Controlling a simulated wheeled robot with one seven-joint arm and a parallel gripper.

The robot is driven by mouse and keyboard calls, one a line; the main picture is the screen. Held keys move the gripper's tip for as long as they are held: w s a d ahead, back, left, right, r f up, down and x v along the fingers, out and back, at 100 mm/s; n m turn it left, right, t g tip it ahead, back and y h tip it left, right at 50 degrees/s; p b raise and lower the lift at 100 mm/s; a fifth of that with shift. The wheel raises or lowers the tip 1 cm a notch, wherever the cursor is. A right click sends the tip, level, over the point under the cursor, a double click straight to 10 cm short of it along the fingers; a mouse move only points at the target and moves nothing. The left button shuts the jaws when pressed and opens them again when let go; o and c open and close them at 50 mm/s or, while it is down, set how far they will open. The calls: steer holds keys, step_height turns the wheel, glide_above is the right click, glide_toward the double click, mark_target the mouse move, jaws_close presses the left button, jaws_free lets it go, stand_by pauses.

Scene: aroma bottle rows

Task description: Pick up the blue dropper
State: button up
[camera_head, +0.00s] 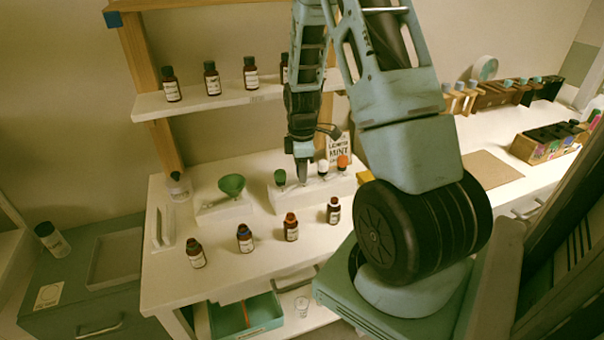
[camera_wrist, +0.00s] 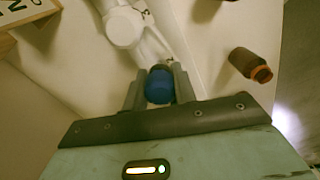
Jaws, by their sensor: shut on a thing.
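The blue dropper (camera_wrist: 159,86) shows its blue bulb between the two fingers in the wrist view. My gripper (camera_wrist: 158,76) is shut on this bulb, with one finger pressed to each side. In the head view my gripper (camera_head: 302,178) points down at the white dropper stand (camera_head: 290,200) on the table, between a green dropper (camera_head: 280,177) and a white dropper (camera_head: 323,167). The blue dropper is hidden behind the gripper there. I cannot tell whether its lower end is still in the stand.
An orange dropper (camera_head: 343,162) stands right of the white one. Several brown bottles stand along the table front, including an orange-ringed one (camera_head: 291,227). A green funnel (camera_head: 231,185) is at left. A shelf (camera_head: 215,101) with bottles is above. A sign (camera_head: 338,146) stands behind.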

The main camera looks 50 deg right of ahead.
step_height(320, 180, up, 17)
steer(key=shift+r, duration=0.1)
stand_by(0.3)
